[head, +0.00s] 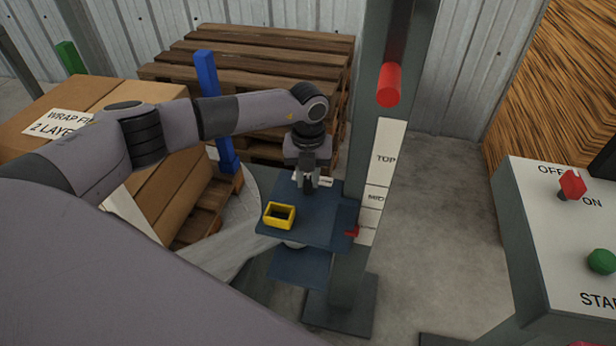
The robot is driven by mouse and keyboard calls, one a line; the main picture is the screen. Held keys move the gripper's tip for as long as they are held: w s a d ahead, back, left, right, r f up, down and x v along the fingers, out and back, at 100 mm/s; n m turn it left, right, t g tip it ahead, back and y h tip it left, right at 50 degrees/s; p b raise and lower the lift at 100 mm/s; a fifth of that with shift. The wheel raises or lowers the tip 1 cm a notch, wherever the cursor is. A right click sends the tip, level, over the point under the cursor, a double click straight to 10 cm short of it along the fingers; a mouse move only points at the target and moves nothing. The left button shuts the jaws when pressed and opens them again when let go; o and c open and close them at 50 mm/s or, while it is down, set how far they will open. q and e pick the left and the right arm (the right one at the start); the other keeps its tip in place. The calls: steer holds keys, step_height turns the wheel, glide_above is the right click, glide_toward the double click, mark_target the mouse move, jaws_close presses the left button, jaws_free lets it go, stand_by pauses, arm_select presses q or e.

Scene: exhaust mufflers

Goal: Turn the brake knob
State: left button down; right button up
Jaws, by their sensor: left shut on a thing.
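My left gripper (308,188) points down over the blue carriage plate (325,222) on the post. It is shut on what appears to be the brake knob; the fingers hide most of it, and its turn angle cannot be read. A small white piece (326,182) shows just right of the fingers, on the plate. My right gripper is not in view.
A yellow square frame (280,215) sits on the plate's front left. The grey post (352,275) carries TOP and MID labels. A control box (540,215) with red switch (572,184) and green button (601,262) stands right.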

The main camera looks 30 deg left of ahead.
mark_target(308, 181)
arm_select(q)
steer(key=shift+m, duration=1.1)
steer(key=c, duration=1)
jaws_free()
steer(key=shift+o, duration=0.2)
steer(key=shift+r, duration=3.55)
steer(key=shift+s, duration=0.15)
